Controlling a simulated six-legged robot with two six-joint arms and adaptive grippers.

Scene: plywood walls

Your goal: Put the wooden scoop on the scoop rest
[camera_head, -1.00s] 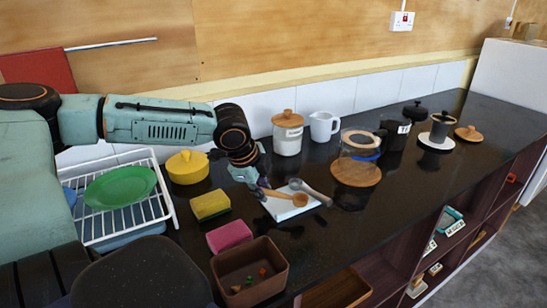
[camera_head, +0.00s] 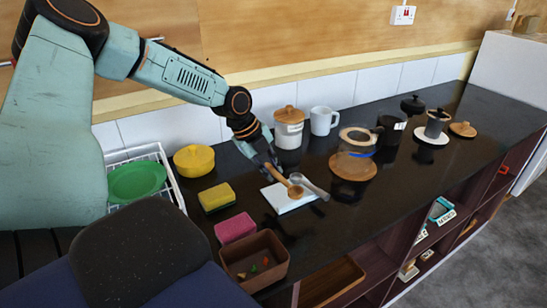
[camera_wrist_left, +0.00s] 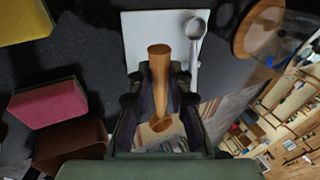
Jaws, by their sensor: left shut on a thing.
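The wooden scoop (camera_head: 294,190) is held by its handle in my left gripper (camera_head: 271,170), which is shut on it. In the head view the scoop's bowl overlaps the white scoop rest (camera_head: 285,206); I cannot tell whether it touches. A grey metal scoop (camera_head: 312,186) lies on the rest, to the right of the wooden scoop. In the left wrist view the wooden scoop (camera_wrist_left: 159,65) runs between my left gripper's fingers (camera_wrist_left: 158,95). The rest (camera_wrist_left: 150,25) and metal scoop (camera_wrist_left: 195,40) show beyond it. My right gripper is not in view.
A lidded jar (camera_head: 289,130) and a white mug (camera_head: 323,121) stand behind the rest. A glass vessel with a wooden base (camera_head: 352,168) stands to the right. A yellow sponge (camera_head: 217,197), pink sponge (camera_head: 235,228) and brown bin (camera_head: 236,263) lie to the left and front.

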